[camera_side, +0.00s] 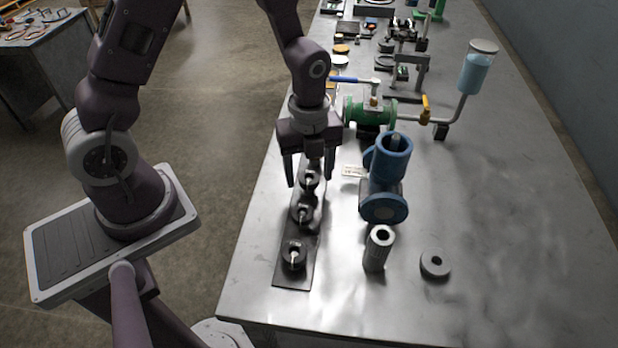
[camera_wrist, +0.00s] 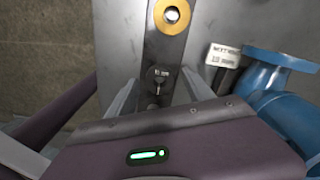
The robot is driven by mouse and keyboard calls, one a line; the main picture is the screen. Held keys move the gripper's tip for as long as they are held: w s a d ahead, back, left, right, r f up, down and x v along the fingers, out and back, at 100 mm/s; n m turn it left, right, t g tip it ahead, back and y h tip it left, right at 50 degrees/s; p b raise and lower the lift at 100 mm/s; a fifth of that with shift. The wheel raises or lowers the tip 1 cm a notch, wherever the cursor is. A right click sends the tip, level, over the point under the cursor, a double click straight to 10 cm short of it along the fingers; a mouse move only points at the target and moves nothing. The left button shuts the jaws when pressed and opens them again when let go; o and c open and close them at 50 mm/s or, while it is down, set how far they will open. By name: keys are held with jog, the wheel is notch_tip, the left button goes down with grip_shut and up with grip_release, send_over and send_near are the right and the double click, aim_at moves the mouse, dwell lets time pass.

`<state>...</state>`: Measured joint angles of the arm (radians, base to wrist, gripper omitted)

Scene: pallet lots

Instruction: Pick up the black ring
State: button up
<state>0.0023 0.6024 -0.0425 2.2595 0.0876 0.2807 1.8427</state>
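Several dark rings sit on upright pegs along a narrow dark plate (camera_side: 279,273) at the table's left side. In the side view the near ring (camera_side: 293,256), middle ring (camera_side: 303,211) and far ring (camera_side: 309,179) are visible. My gripper (camera_side: 309,182) points down over the far end of the row, its fingers apart on either side of the far ring. I cannot tell which ring the task means.
A blue flanged fitting (camera_side: 386,185) stands close right of my gripper, with a small label (camera_side: 354,171) beside it. A grey tube (camera_side: 378,249) and a flat grey ring (camera_side: 435,264) are nearer. A brass-coloured ring (camera_wrist: 172,15) shows beyond. The table's right side is clear.

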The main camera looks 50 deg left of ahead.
aim_at(315, 176)
grip_shut()
notch_tip(315, 176, up, 10)
jog(key=w, duration=0.1)
jog(key=w+d+r, duration=0.3)
jog(key=w+d+r+m, duration=0.1)
jog(key=w+d+r, duration=0.2)
jog(key=d+r, duration=0.1)
jog(key=w+d+r+m, duration=0.1)
jog(key=w+d+r, duration=0.2)
jog(key=shift+w+d+r, duration=0.3)
jog(key=shift+r, duration=0.05)
